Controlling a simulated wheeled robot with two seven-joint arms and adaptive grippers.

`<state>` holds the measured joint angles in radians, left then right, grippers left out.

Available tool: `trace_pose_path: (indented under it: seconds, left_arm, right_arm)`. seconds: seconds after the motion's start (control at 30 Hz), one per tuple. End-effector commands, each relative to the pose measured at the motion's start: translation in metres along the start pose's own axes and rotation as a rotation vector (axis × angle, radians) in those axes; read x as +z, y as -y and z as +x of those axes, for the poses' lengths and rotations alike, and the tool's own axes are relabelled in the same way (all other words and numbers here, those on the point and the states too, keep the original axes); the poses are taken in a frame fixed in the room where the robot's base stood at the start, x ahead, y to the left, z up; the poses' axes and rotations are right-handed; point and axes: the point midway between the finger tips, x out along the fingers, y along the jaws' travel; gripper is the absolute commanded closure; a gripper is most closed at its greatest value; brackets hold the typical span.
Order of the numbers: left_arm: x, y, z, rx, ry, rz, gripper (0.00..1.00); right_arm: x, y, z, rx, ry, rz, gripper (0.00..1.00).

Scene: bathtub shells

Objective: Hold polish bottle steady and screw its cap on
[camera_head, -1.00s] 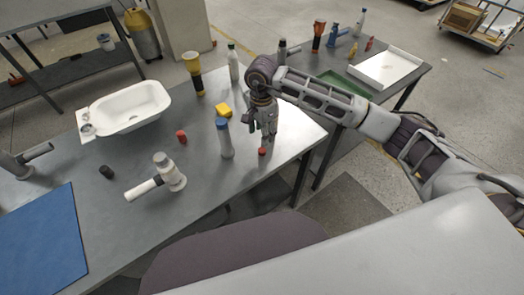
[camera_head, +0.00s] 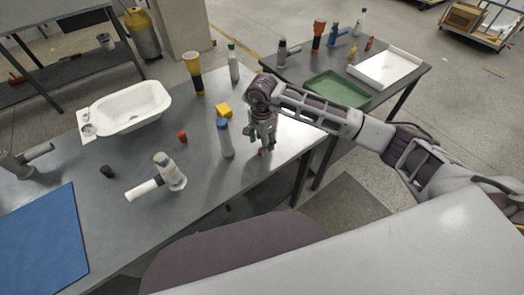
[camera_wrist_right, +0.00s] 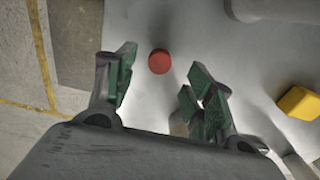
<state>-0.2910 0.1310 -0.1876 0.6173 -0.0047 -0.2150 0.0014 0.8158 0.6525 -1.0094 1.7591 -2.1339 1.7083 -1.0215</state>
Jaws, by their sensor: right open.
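A small red cap (camera_head: 260,152) lies on the grey table near its right edge. My right gripper (camera_head: 266,148) is over it, pointing down, open and empty. In the right wrist view the red cap (camera_wrist_right: 159,61) shows in the gap between the open fingers (camera_wrist_right: 157,95), beyond their tips. A grey bottle with a blue top (camera_head: 226,140) stands upright just left of the gripper, apart from it. A pale bottle with a green top (camera_head: 234,66) stands farther back. I cannot tell which is the polish bottle.
A yellow block (camera_head: 224,110) lies behind the blue-topped bottle. Another red piece (camera_head: 182,137), a black piece (camera_head: 107,172), a grey-and-white tool (camera_head: 168,172), a white tub shell (camera_head: 141,106) and a blue mat (camera_head: 40,243) are farther left. A green tray (camera_head: 338,90) is on the side table.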

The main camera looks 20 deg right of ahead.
Motion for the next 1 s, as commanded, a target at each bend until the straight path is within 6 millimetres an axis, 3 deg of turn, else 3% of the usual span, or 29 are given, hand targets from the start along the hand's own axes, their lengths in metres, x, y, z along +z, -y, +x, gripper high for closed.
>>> trace_pose_path:
  seconds: [0.4,0.67,0.93,1.0]
  left_arm:
    - [-0.012,-0.008,-0.006,0.009,-0.012,-0.004,0.6]
    - [-0.022,-0.013,-0.006,0.014,-0.023,-0.006,0.6]
    - [-0.016,-0.01,-0.006,0.011,-0.017,-0.004,0.6]
    - [-0.012,-0.007,-0.006,0.008,-0.013,-0.002,0.6]
  right_arm:
    - [0.0,-0.001,0.039,0.002,0.001,0.001,0.47]
    - [0.0,0.0,0.042,0.0,0.001,0.0,0.47]
    - [0.0,0.0,0.042,0.0,0.001,0.0,0.47]
    - [0.0,0.0,0.042,0.0,0.001,0.0,0.56]
